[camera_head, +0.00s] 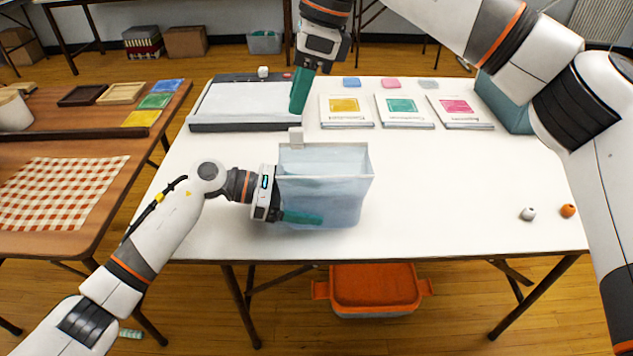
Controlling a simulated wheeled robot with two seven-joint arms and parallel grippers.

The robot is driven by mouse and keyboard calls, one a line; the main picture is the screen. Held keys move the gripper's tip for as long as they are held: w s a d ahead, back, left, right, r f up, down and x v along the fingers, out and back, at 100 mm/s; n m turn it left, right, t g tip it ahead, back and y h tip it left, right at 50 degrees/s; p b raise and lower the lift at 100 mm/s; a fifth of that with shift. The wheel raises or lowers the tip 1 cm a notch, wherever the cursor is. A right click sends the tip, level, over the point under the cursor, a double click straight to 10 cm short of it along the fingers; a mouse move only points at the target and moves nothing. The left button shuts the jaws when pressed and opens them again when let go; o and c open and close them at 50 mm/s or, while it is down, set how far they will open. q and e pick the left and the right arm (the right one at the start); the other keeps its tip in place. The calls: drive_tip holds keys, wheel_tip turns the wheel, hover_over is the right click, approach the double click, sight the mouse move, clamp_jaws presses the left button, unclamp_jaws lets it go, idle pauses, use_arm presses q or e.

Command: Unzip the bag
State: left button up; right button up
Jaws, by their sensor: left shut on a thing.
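The bag (335,195) is a pale blue, see-through pouch standing upright on the white table. A thin light edge runs along its top, and a small grey-white block, apparently the zipper pull (296,137), sits at the left end of that edge. I cannot tell clearly how far the mouth is open. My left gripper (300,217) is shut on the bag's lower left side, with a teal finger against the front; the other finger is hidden. My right gripper (300,91) hangs above the bag's upper left, apart from the pull, its fingers overlapping in this view.
A grey paper trimmer (240,104) lies at the back left. Three craft packets (346,111) lie at the back right, near a teal box (505,105). A white bead (528,214) and an orange bead (568,210) lie at the right.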

drive_tip(key=shift+r, duration=0.65)
use_arm(q)
drive_tip(key=o, duration=0.7)
drive_tip(key=shift+a, duration=0.1)
